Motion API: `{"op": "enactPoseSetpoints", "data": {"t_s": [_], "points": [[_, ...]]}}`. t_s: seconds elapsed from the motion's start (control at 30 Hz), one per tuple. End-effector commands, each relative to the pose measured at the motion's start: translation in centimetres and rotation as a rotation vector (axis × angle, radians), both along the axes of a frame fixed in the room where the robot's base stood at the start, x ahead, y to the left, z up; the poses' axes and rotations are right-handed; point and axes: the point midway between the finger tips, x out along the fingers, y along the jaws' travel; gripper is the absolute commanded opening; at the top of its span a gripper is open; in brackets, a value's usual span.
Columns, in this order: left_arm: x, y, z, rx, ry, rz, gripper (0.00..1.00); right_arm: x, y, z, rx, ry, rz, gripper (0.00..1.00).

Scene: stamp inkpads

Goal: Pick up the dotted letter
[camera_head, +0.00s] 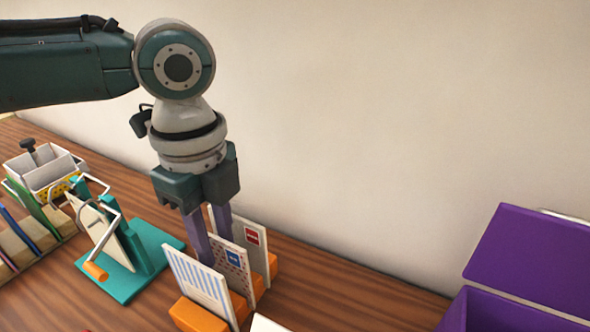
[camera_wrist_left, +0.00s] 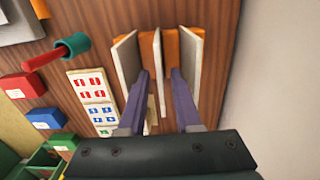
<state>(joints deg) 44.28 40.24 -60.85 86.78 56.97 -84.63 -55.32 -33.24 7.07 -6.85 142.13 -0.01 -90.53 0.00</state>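The dotted letter (camera_head: 232,270), white with small dots and a blue stamp, stands upright in the middle of the orange rack (camera_head: 198,316). A blue-striped letter (camera_head: 196,277) stands in front of it and a letter with a red stamp (camera_head: 254,242) behind it. My left gripper (camera_head: 210,242) points down into the rack from above. In the left wrist view its two purple fingers (camera_wrist_left: 160,98) are apart, one on each side of the middle letter (camera_wrist_left: 158,62). I see gaps between the fingers and that letter. My right gripper is not in view.
A teal stand with an orange-handled crank (camera_head: 97,270) is left of the rack. An open purple box (camera_head: 530,260) is at the right. In the left wrist view, a stamp sheet (camera_wrist_left: 93,98) and red (camera_wrist_left: 22,85) and blue (camera_wrist_left: 43,118) pads lie nearby. A wall closes off the back.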

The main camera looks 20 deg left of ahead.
Motion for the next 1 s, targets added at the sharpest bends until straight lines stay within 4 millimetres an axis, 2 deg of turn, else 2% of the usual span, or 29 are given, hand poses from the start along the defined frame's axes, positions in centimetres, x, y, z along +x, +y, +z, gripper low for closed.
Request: {"op": "enactPoseSetpoints", "data": {"t_s": [0.03,0.27,1.0], "points": [[0.01,0.0,0.02,0.0,0.0,0.0,0.26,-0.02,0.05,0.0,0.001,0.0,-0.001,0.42],[0.01,0.0,0.03,0.0,0.0,0.0,0.0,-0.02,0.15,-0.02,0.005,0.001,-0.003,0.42],[0.02,0.01,0.04,0.0,-0.001,0.0,0.0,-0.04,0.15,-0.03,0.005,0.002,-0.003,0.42]]}}
